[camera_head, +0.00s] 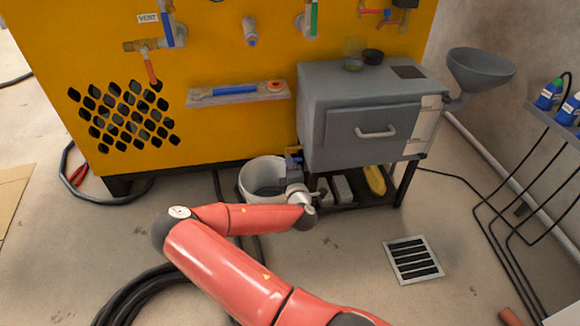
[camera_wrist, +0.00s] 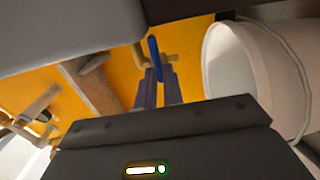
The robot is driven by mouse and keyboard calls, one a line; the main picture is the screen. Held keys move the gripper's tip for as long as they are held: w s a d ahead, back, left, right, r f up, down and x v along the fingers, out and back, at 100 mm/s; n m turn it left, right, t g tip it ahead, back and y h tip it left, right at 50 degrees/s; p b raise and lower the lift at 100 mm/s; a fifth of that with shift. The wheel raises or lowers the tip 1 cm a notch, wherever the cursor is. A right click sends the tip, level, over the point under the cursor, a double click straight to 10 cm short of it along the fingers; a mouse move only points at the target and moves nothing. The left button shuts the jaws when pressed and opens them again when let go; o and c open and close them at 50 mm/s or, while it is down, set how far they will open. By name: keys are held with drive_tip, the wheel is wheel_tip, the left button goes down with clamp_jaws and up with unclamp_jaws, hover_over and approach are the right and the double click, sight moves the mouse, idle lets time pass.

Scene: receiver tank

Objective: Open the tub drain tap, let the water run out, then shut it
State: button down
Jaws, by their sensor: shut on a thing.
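The grey tub (camera_head: 315,140) is a box on a dark stand, right of the yellow cabinet. Its drain tap (camera_head: 292,151) is at its lower left, with a brass body and a blue lever; the blue lever (camera_wrist: 153,50) also shows in the wrist view. My gripper (camera_head: 293,172) is at the tap, and in the wrist view my gripper (camera_wrist: 158,80) is shut on the blue lever. A white bucket (camera_head: 246,190) stands below the tap, partly behind my wrist; the bucket (camera_wrist: 235,75) is at right in the wrist view. I cannot make out running water.
The yellow cabinet (camera_head: 230,60) stands behind, with other taps, including one with an orange lever (camera_head: 150,68), and a small shelf (camera_head: 205,98). A yellow object (camera_head: 375,180) lies on the stand's lower shelf. A floor grate (camera_head: 412,260) is at right. Black hoses (camera_head: 135,300) lie on the floor.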

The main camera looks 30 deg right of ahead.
drive_tip(key=c, duration=1.5)
unclamp_jaws()
drive_tip(key=p+v, duration=0.1)
drive_tip(key=v, duration=0.7)
drive_tip(key=shift+w, duration=0.1)
